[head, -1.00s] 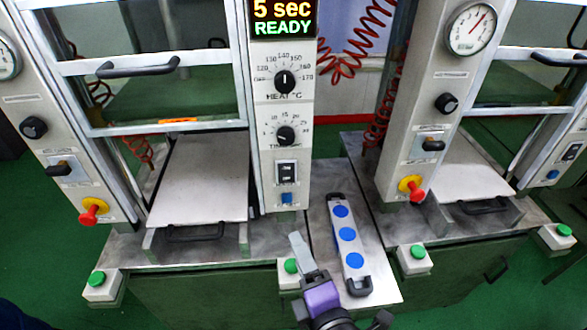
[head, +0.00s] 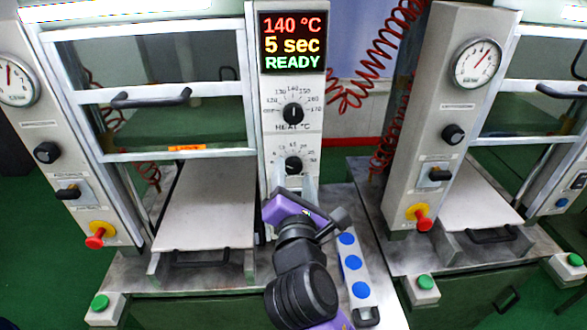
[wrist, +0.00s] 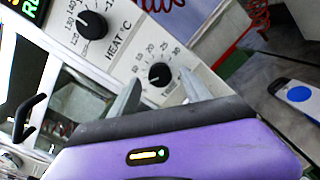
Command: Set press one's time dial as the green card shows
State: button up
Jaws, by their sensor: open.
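Press one's time dial (head: 293,164) is a black knob on the white control column, below the HEAT °C dial (head: 293,112). It also shows in the wrist view (wrist: 159,74), with printed numbers up to 30 around it. The display (head: 292,43) reads 140 °C, 5 sec, READY. My gripper (head: 295,186) is open just below and in front of the time dial. In the wrist view its two grey fingers (wrist: 159,85) stand on either side of the knob, apart from each other. I cannot tell the depth between fingertips and knob. No green card is visible.
A pale platen (head: 205,205) with a black handle lies left of the column. A tray with blue discs (head: 350,262) lies right of my gripper. The second press column (head: 440,130), with a gauge and red knob, stands at the right. Red coiled hoses (head: 375,60) hang between them.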

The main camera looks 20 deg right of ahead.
jog(key=shift+x, duration=1)
jog(key=shift+c, duration=0.3)
grip_shut()
